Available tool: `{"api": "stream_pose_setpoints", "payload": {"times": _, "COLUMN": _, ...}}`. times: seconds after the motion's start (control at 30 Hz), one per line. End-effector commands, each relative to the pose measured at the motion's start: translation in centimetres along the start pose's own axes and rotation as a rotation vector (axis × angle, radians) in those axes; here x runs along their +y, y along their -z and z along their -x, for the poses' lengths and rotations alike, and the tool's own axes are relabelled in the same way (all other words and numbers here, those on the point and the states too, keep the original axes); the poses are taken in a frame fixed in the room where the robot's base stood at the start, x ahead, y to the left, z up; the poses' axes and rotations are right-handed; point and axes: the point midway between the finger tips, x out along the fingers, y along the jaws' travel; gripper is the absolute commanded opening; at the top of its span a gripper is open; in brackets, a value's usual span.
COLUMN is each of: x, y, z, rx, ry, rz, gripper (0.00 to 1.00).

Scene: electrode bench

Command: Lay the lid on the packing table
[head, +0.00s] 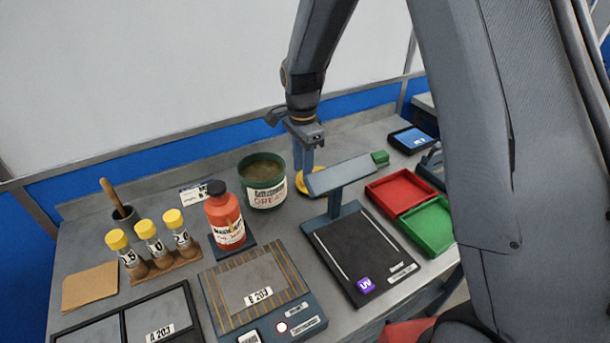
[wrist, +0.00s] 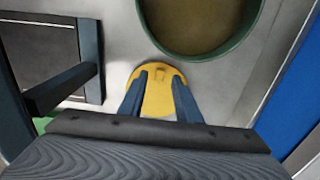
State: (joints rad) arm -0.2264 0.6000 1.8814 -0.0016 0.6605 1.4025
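The lid (head: 301,184) is a yellow disc lying on the grey bench behind the UV stand, beside the green pot. In the wrist view the lid (wrist: 158,98) shows below and between my fingers, with a small raised outline near its far edge. My gripper (head: 303,168) points down over the lid; its two blue fingers (wrist: 160,80) stand apart with yellow showing between them. I cannot tell whether the fingertips touch the lid. No surface in view is clearly marked as the packing table.
The open green pot (head: 263,182) stands close to the lid. The UV stand (head: 340,185) rises in front of it. Red tray (head: 399,191), green tray (head: 428,226), orange bottle (head: 225,217) and yellow-capped vials (head: 149,240) crowd the bench. A blue wall lies behind.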

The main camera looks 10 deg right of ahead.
Motion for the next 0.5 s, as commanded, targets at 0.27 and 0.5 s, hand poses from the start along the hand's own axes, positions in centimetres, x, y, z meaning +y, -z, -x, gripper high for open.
{"api": "stream_pose_setpoints", "payload": {"times": 0.27, "x": -0.1, "y": 0.0, "z": 5.7, "rx": 0.001, "ry": 0.005, "rz": 0.0, "gripper": 0.31}}
{"api": "stream_pose_setpoints", "payload": {"times": 0.5, "x": -0.1, "y": 0.0, "z": 8.3, "rx": 0.0, "ry": 0.002, "rz": 0.0, "gripper": 0.31}}
